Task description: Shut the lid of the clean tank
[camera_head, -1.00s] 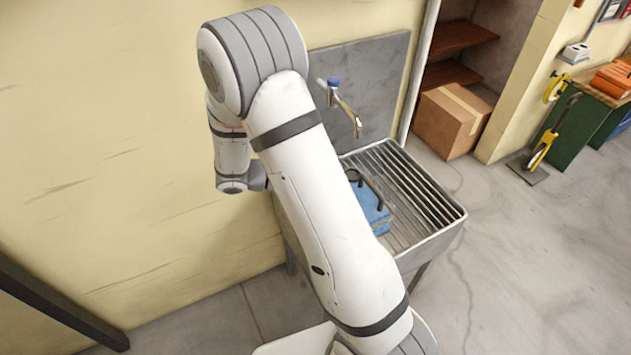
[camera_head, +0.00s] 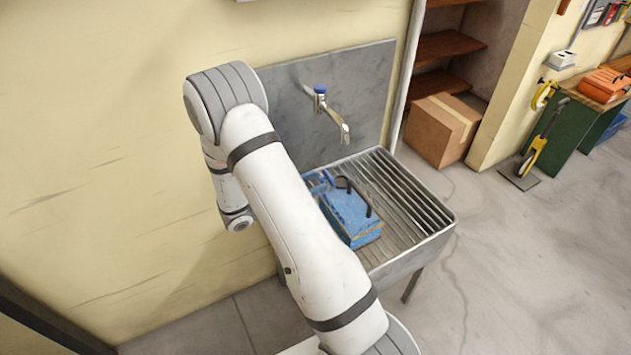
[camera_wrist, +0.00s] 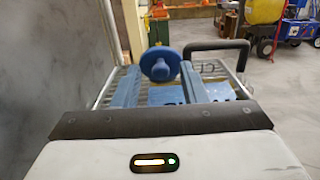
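A blue box-like tank (camera_head: 352,218) with a dark arched handle (camera_head: 368,203) sits in the metal sink. In the wrist view the handle (camera_wrist: 218,46) stands at the right, and part of the blue top (camera_wrist: 218,91) shows below it. A round blue lid-like disc (camera_wrist: 160,63) with a small knob stands upright ahead of my gripper. My gripper (camera_wrist: 158,88) has its two blue fingers parted, with no object clearly held between them. In the head view my arm hides most of the gripper; small blue parts (camera_head: 319,182) show beside the tank. Whether the disc touches a finger cannot be told.
The sink (camera_head: 436,229) has a ribbed rack and raised rim. A tap (camera_head: 342,130) with a blue top juts from the grey back panel above it. A cardboard box (camera_head: 440,132) stands behind at the right.

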